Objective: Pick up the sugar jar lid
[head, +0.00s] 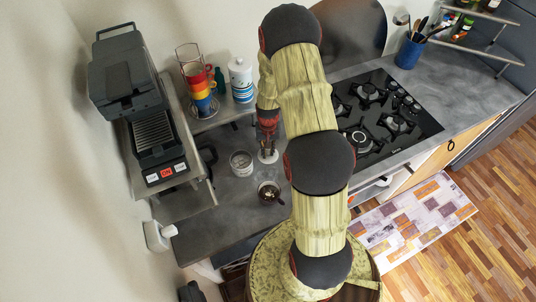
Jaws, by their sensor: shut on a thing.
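My gripper (267,146) points down over the grey counter, in the middle of the head view. It is shut on a small pale lid (268,157), which I take to be the sugar jar lid; the fingers and arm hide part of it. I cannot tell whether the lid touches the counter. An open round jar (241,163) with a pale rim stands just left of the gripper, apart from it. It may be the sugar jar.
A small dark pot (269,191) stands in front of the gripper. A white canister (241,80) and a rack of stacked coloured cups (198,85) stand behind. A black grill machine (135,100) is at left, a gas hob (380,115) at right. Free counter lies front left.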

